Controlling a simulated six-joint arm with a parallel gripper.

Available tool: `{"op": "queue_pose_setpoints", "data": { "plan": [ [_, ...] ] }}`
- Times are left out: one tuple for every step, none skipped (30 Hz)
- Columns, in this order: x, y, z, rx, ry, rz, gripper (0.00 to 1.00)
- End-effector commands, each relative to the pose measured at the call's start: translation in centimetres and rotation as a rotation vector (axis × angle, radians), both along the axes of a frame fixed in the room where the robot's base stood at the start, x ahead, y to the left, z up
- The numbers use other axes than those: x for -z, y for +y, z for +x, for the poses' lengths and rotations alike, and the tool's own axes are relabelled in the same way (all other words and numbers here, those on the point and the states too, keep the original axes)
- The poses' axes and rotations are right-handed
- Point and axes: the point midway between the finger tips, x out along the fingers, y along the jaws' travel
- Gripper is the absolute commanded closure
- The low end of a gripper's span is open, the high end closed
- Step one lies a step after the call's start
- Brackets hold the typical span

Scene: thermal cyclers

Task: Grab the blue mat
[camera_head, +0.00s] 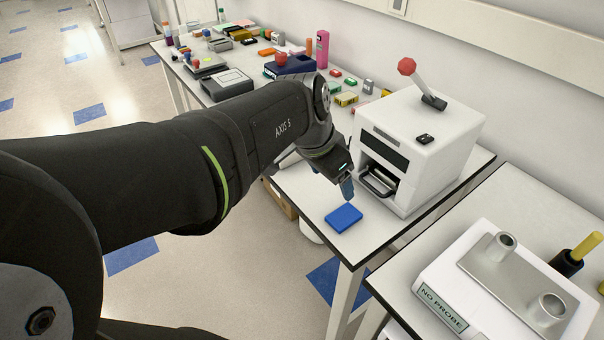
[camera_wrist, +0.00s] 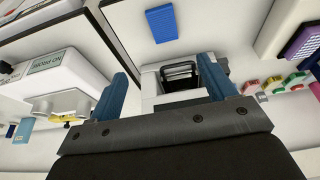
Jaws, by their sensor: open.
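The blue mat (camera_head: 343,218) is a small flat rectangle lying on the white table near its front corner. It also shows in the wrist view (camera_wrist: 162,24) at the top, beyond the fingers. My gripper (camera_head: 347,188) is just above and behind the mat in the head view, apart from it. In the wrist view my gripper (camera_wrist: 167,82) has its two blue fingers spread wide with nothing between them. Only the side of one finger shows clearly in the head view.
A white thermal cycler (camera_head: 417,145) with a dark handle and a red-knobbed lever stands right beside my gripper. A white "NO PROBE" device (camera_head: 480,290) sits on the neighbouring table. Several small coloured objects crowd the far table. The table around the mat is clear.

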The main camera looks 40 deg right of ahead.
Motion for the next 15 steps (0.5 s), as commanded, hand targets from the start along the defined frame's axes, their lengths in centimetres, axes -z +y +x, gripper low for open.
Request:
{"op": "queue_pose_setpoints", "data": {
  "plan": [
    [0.1,0.5,-0.1,-0.008,-0.004,-0.021,0.24],
    [0.2,0.7,-0.1,-0.010,-0.006,-0.030,0.24],
    [0.3,0.7,-0.1,-0.011,-0.009,-0.037,0.24],
    [0.5,0.7,-0.1,-0.011,-0.010,-0.041,0.24],
    [0.8,0.7,-0.1,-0.012,-0.010,-0.043,0.24],
    [1.3,0.5,-0.1,-0.011,-0.008,-0.042,0.24],
    [1.7,0.3,-0.1,-0.010,-0.008,-0.042,0.24],
    [2.2,0.1,-0.1,-0.010,-0.007,-0.042,0.24],
    [2.9,-0.2,-0.1,-0.010,-0.007,-0.040,0.24],
    [3.5,-0.4,-0.1,-0.010,-0.007,-0.040,0.24],
    [4.0,-0.7,-0.1,-0.011,-0.007,-0.040,0.24],
    [4.8,-0.9,-0.1,-0.011,-0.007,-0.039,0.24],
    [5.3,-1.1,-0.1,-0.011,-0.007,-0.039,0.24],
    [5.8,-1.4,0.0,-0.011,-0.007,-0.039,0.24],
    [6.4,-1.6,0.0,-0.010,-0.007,-0.039,0.24]
  ]
}}
